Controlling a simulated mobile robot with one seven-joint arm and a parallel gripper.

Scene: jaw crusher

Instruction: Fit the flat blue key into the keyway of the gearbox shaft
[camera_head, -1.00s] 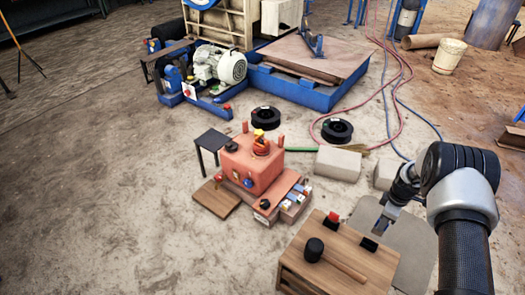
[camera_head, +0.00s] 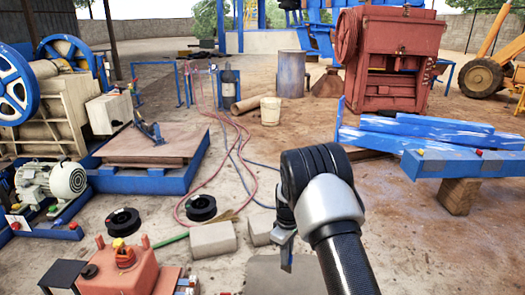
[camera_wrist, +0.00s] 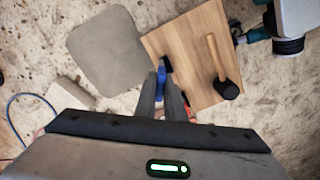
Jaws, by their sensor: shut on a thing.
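The blue key (camera_wrist: 161,74) shows in the wrist view between the fingertips of my gripper (camera_wrist: 161,88), which is shut on it. In the head view my gripper (camera_head: 286,262) hangs below the wrist at the lower middle, and the key cannot be made out there. An orange-red housing (camera_head: 120,274), which may be the gearbox, stands at the lower left of the head view, cut off by the frame edge. I cannot make out the shaft or its keyway in either view.
In the wrist view, a wooden top (camera_wrist: 188,38) bearing a mallet (camera_wrist: 229,88) lies below my gripper, beside a grey mat (camera_wrist: 108,50). Pale blocks (camera_head: 213,238), cable reels (camera_head: 200,207) and red hoses (camera_head: 240,130) lie on the floor. A blue frame (camera_head: 455,160) stands right.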

